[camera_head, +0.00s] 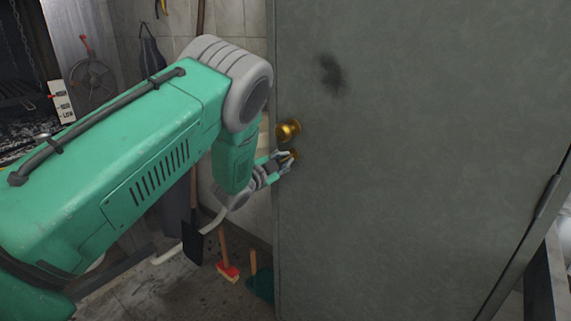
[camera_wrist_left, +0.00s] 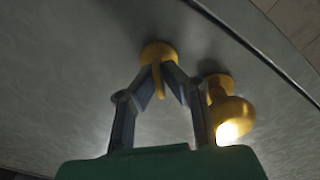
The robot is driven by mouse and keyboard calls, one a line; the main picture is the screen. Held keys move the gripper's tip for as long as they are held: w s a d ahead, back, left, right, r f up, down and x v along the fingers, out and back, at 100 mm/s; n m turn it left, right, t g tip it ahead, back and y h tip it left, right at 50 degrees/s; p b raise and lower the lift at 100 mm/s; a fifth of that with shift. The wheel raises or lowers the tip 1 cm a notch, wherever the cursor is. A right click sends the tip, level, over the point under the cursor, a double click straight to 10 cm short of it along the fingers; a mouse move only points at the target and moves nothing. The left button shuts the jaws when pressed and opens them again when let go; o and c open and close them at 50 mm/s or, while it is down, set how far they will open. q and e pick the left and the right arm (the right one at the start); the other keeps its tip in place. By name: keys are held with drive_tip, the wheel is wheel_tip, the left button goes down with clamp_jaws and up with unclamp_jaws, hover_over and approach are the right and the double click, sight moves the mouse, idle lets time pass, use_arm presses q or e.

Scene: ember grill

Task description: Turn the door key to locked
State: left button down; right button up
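The brass door key (camera_wrist_left: 158,82) sticks out of a round brass lock plate (camera_wrist_left: 157,51) on the grey door (camera_head: 420,140). In the head view the lock (camera_head: 293,154) sits just below the brass knob (camera_head: 288,130), near the door's left edge. My left gripper (camera_head: 283,160) is at the lock. In the left wrist view its two fingertips (camera_wrist_left: 158,78) stand on either side of the key, close against it, and look shut on it. The key appears narrow, nearly edge-on, between the fingers. My right gripper is not in view.
The knob (camera_wrist_left: 229,110) is right beside one finger in the left wrist view. Below my arm, a red-and-wood brush (camera_head: 228,262) and a dark shovel (camera_head: 192,240) stand by the tiled wall. The grill (camera_head: 20,110) is at the far left.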

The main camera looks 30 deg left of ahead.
use_arm(q)
drive_tip(key=m+b, duration=0.1)
drive_tip(key=m, duration=0.1)
drive_tip(key=m+b, duration=0.1)
drive_tip(key=m, duration=0.1)
drive_tip(key=shift+d+f+m, duration=0.1)
drive_tip(key=shift+f+m, duration=0.2)
drive_tip(key=shift+f, duration=0.05)
drive_tip(key=shift+s+m+b, duration=0.1)
drive_tip(key=shift+m+b, duration=1.05)
drive_tip(key=shift+m, duration=0.75)
drive_tip(key=shift+f, duration=0.1)
drive_tip(key=c, duration=1.7)
unclamp_jaws()
drive_tip(key=shift+c, duration=0.2)
drive_tip(key=shift+s+r, duration=0.1)
drive_tip(key=shift+r, duration=0.1)
drive_tip(key=s+a, duration=0.1)
drive_tip(key=s, duration=1)
drive_tip(key=shift+s+f, duration=0.15)
drive_tip(key=shift+s, duration=0.05)
